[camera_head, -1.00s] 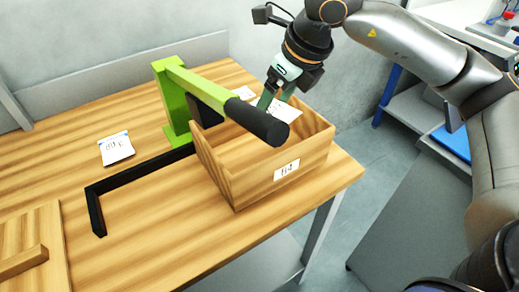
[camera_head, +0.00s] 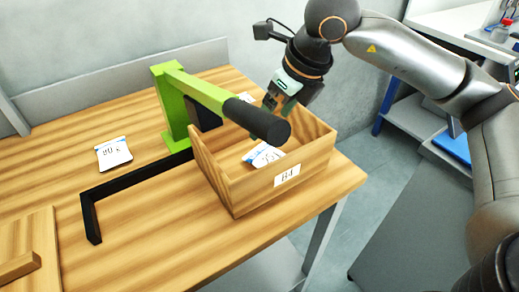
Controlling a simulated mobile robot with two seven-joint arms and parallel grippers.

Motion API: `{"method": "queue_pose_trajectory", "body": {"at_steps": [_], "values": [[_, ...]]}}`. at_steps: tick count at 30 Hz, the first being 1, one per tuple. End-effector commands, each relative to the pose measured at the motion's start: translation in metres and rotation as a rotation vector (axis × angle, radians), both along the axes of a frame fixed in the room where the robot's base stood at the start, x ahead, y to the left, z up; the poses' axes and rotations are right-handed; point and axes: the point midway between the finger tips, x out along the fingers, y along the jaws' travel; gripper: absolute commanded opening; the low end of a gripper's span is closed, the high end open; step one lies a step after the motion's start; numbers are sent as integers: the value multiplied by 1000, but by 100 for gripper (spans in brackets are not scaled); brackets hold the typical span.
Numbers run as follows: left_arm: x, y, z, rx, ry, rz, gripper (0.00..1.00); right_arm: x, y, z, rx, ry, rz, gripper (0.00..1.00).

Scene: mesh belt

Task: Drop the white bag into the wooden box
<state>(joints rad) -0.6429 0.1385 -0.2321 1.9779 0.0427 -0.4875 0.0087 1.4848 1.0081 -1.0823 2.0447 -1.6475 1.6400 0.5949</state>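A white bag (camera_head: 265,154) with blue and dark print lies inside the wooden box (camera_head: 243,194), partly hidden by the black handle and the front wall. My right gripper (camera_head: 279,105) is above the back part of the box, apart from the bag. Its fingers are spread and nothing shows between them. Another white bag (camera_head: 114,153) with a blue edge lies flat on the table left of the box. My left gripper is not in view.
A green press-like tool (camera_head: 175,110) stands beside the box, and its black-handled lever (camera_head: 257,120) reaches over it. A black angled bar (camera_head: 125,179) lies on the wooden table (camera_head: 150,225). A white piece (camera_head: 246,97) shows behind the box.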

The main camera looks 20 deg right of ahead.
Motion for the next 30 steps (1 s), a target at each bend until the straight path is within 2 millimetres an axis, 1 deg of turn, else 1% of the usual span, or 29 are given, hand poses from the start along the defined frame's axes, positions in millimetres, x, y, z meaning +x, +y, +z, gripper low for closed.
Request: {"method": "queue_pose_trajectory", "body": {"at_steps": [5,12,16,21,30], "values": [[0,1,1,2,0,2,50,-9,-4,30,1,-7,-1,100],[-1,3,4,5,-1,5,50,-28,-12,79,2,-7,1,100],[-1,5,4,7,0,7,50,-36,-15,98,2,-5,1,100],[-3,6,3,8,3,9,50,-41,-18,110,1,-3,0,100],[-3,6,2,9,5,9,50,-42,-18,111,1,-2,0,100]]}}
